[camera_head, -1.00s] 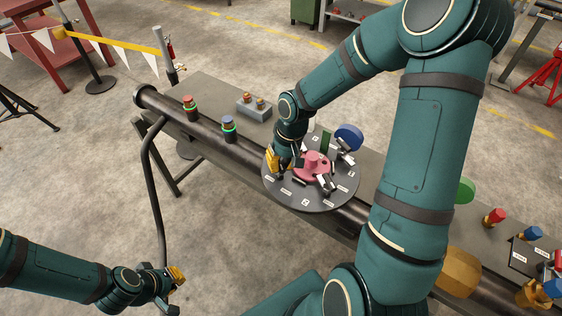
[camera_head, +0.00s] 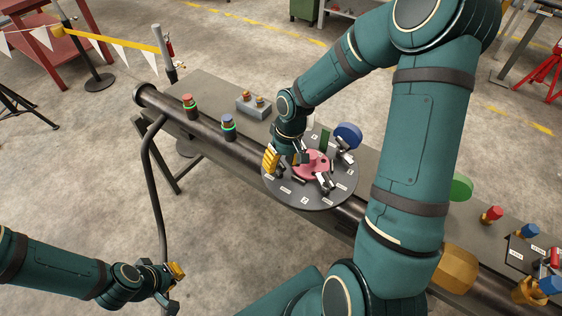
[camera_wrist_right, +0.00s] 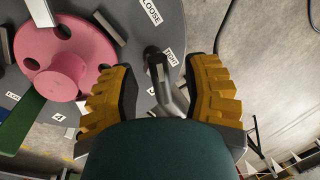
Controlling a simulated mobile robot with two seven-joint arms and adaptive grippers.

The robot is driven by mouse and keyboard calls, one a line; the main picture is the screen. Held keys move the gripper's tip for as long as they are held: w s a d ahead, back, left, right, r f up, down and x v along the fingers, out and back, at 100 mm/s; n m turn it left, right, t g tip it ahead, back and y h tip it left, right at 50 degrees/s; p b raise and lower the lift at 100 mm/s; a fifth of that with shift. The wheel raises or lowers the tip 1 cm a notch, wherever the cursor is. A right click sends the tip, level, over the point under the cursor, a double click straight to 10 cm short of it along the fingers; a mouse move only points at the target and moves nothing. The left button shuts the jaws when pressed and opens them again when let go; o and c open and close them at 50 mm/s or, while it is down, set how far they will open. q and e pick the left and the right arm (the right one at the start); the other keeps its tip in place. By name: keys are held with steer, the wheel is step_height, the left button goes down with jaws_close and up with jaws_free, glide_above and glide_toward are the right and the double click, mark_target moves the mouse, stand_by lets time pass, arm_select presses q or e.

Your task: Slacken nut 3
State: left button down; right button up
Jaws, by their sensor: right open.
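A round dark grey flange plate (camera_head: 313,201) with white labels sits on the pipe, with a pink hub (camera_head: 315,165) at its middle. The hub also shows in the right wrist view (camera_wrist_right: 65,72). My right gripper (camera_wrist_right: 160,78) is open at the plate's left edge. Its yellow-padded fingers stand on either side of a grey metal lever (camera_wrist_right: 163,72), apart from it. Labels reading LOOSE (camera_wrist_right: 151,11) and TIGHT (camera_wrist_right: 172,57) lie near this lever. I cannot read which nut number it bears. My left gripper (camera_head: 173,287) is low at the left, away from the plate.
Two buttons, red (camera_head: 189,102) and blue (camera_head: 228,122), rise along the pipe. A grey block (camera_head: 254,106) sits on the bench behind. Coloured fittings (camera_head: 492,214) lie at the right.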

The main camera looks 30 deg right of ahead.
step_height(320, 180, up, 12)
steer(key=d, duration=0.2)
steer(key=shift+d+f, duration=0.15)
